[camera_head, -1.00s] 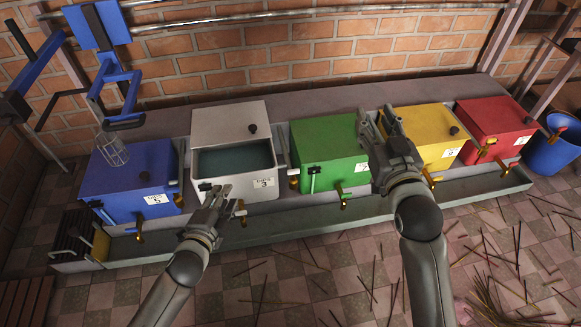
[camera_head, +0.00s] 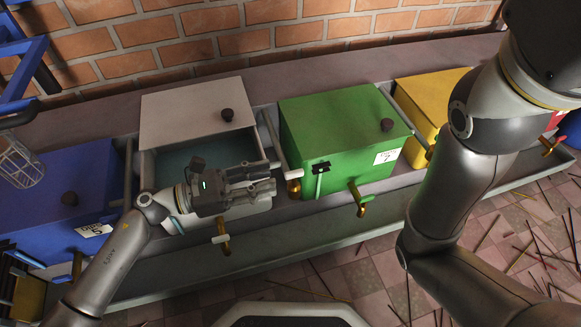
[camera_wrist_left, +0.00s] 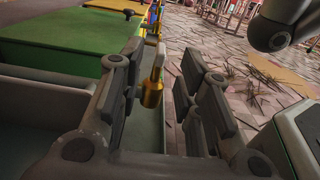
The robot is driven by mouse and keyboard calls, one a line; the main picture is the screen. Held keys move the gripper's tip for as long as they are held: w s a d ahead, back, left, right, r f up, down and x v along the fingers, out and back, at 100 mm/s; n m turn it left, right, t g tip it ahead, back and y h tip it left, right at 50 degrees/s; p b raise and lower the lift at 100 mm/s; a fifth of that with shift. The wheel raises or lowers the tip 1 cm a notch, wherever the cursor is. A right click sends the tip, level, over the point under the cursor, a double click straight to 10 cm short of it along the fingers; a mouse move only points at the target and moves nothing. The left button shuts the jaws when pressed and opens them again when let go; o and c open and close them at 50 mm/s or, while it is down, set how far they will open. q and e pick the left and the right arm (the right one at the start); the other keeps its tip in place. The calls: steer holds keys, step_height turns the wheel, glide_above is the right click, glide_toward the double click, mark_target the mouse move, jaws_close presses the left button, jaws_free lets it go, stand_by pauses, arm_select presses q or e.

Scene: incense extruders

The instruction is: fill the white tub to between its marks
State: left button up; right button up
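The white tub (camera_head: 195,108) stands left of centre in the head view, with dull blue-grey liquid (camera_head: 185,158) under its open front part. Its lower front is largely hidden by my left gripper and no marks can be read. My left gripper (camera_head: 272,179) is in front of the tub, pointing right toward a brass fitting (camera_head: 294,187) beside the green tub. In the left wrist view its fingers (camera_wrist_left: 160,85) are apart, with a brass piece (camera_wrist_left: 152,93) showing between or beyond them; contact cannot be told. The white tub's tap (camera_head: 222,240) hangs below the gripper. My right gripper is outside the views.
The green tub (camera_head: 330,125) with its brass tap (camera_head: 360,198) stands to the right, then the yellow tub (camera_head: 425,95). The blue tub (camera_head: 75,175) is at left. A long trough (camera_head: 330,240) runs below the taps. Thin sticks (camera_head: 480,235) litter the tiled floor.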

mark_target(285, 174)
arm_select(q)
steer(key=b+x, duration=0.2)
steer(key=x, duration=0.5)
steer(key=shift+d, duration=0.2)
jaws_close()
